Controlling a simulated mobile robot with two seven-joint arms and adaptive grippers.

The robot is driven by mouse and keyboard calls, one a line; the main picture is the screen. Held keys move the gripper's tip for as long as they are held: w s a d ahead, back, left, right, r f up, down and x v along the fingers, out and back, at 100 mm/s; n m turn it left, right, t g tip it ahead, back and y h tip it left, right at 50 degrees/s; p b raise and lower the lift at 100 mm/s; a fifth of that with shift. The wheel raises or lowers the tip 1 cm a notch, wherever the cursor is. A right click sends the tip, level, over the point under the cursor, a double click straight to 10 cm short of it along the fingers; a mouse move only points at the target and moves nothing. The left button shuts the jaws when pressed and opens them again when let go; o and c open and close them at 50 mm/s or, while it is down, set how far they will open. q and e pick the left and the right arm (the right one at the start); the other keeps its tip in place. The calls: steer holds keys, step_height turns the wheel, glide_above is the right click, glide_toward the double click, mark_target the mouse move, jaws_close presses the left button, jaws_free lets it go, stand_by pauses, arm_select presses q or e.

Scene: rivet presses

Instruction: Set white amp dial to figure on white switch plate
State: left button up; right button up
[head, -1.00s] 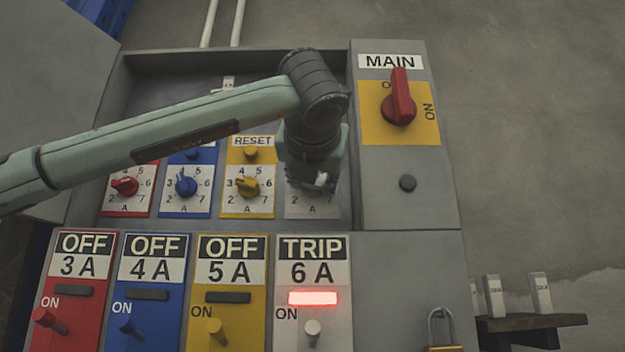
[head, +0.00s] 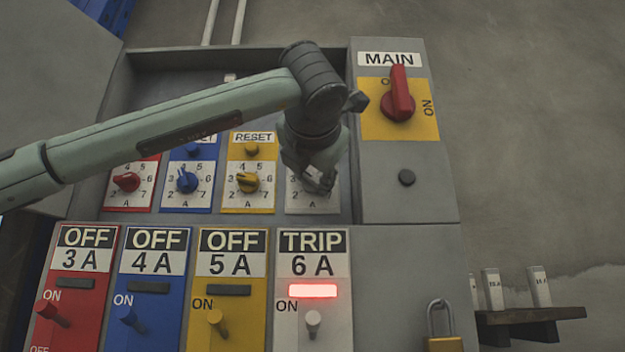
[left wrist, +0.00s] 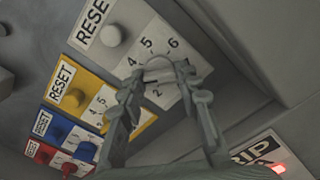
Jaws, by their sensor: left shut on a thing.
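The white amp dial (left wrist: 158,72) sits on a white plate with figures around it; 4, 5, 6 and 2 show in the left wrist view. My left gripper (head: 320,184) is shut on this dial, one finger on each side, in the left wrist view too (left wrist: 157,82). In the head view the gripper hides most of the dial, and I cannot tell which figure its pointer faces. The white switch plate (head: 337,264) below reads TRIP 6 A, with a lit red lamp (head: 313,291) and a white lever (head: 312,320). My right gripper is not in view.
Red (head: 126,182), blue (head: 187,181) and yellow (head: 248,182) dials stand left of my gripper. Their switch plates below read OFF 3 A, 4 A and 5 A. A white reset button (left wrist: 113,35) is close by. The red MAIN switch (head: 399,98) and a padlock (head: 441,330) are right.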

arm_select(q)
steer(key=shift+m, duration=0.9)
steer(key=m, duration=0.2)
steer(key=shift+m, duration=0.4)
steer(key=m, duration=0.3)
steer(key=shift+r+m, duration=0.1)
steer(key=shift+m, duration=0.2)
steer(key=shift+m+p, duration=0.35)
steer(key=shift+m, duration=0.55)
steer(key=m, duration=0.2)
steer(key=shift+m+p, duration=0.65)
steer(key=shift+m, duration=0.95)
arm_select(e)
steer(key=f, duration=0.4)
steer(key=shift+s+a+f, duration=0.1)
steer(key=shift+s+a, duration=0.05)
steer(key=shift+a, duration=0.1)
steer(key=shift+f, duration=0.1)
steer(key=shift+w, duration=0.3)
